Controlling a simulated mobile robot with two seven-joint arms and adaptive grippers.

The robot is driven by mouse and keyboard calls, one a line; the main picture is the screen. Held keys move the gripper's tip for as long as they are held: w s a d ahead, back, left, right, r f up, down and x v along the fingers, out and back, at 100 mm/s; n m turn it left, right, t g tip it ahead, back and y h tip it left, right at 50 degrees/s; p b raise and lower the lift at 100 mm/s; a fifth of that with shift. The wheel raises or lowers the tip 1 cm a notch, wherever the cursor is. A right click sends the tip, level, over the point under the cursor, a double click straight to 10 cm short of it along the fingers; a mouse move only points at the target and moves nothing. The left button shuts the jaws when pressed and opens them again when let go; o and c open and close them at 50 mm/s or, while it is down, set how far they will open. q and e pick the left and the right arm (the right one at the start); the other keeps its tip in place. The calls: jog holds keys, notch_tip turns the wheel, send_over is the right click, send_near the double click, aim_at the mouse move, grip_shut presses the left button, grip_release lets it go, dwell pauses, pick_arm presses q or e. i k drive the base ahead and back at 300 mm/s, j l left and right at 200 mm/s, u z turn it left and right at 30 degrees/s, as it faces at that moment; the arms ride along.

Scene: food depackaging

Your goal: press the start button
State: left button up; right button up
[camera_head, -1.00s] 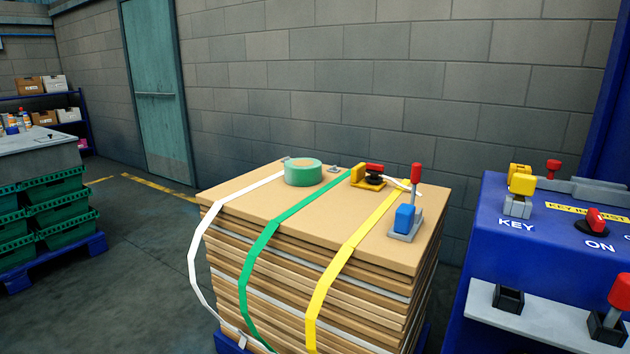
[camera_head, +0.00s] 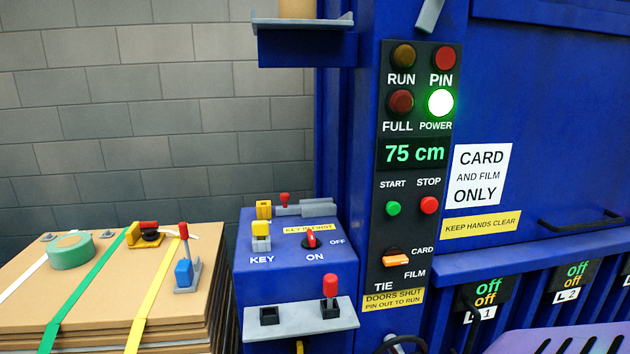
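The green start button (camera_head: 393,208) is on the dark control panel (camera_head: 384,232) of the blue machine, under the word START. The red stop button (camera_head: 429,205) is just to its right. Above them the display (camera_head: 414,152) reads 75 cm. The POWER lamp (camera_head: 440,103) glows white-green, while the RUN lamp (camera_head: 403,56), the PIN lamp (camera_head: 444,57) and the FULL lamp (camera_head: 400,102) look dim. The orange selector (camera_head: 397,260) sits between CARD and FILM. Neither of my grippers is in view.
A blue key box (camera_head: 285,283) with a red ON/OFF switch (camera_head: 311,239) stands left of the panel. Its shelf (camera_head: 290,322) holds a red-topped lever (camera_head: 330,297). A strapped cardboard stack (camera_head: 110,290) stands at left. A purple slatted thing (camera_head: 570,341) is at bottom right.

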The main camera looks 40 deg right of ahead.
aim_at(392, 207)
jog(key=z, duration=1.85)
